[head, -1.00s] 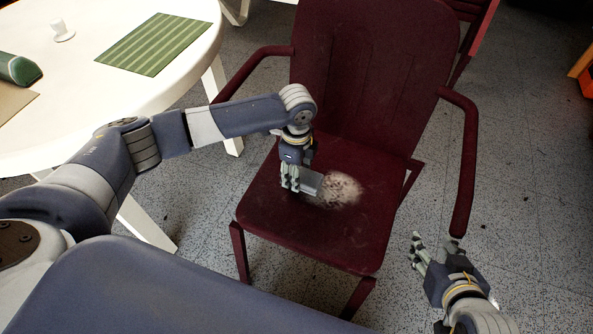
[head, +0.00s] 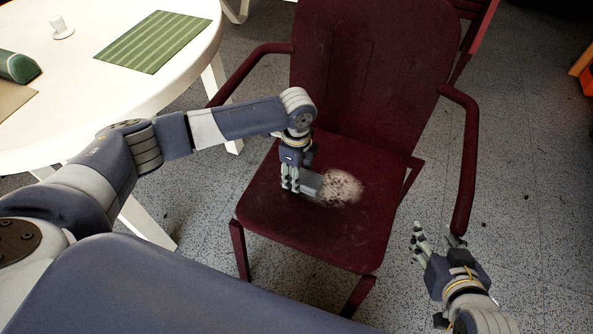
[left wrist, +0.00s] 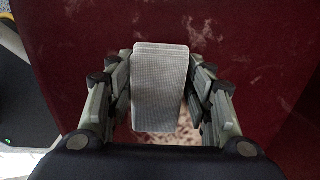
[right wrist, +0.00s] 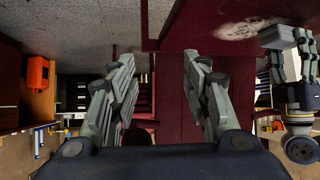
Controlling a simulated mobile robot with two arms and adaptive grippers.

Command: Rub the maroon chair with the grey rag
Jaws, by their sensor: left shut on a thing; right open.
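The maroon chair (head: 300,225) stands in front of me, its seat facing up. A pale, dark-speckled dirty patch (head: 340,188) lies on the seat, and fainter smudges show around it. My left gripper (head: 292,188) points down at the seat, shut on the folded grey rag (head: 311,183). The rag is at the left edge of the patch; it also fills the space between the fingers in the left wrist view (left wrist: 159,90). Whether it presses on the seat I cannot tell. My right gripper (head: 433,238) is open and empty, right of the seat, near the chair's right armrest.
A white round table (head: 75,95) stands at the left with a green striped placemat (head: 153,42), a small white object (head: 61,28) and a green roll (head: 18,68). Another red chair is partly seen behind.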

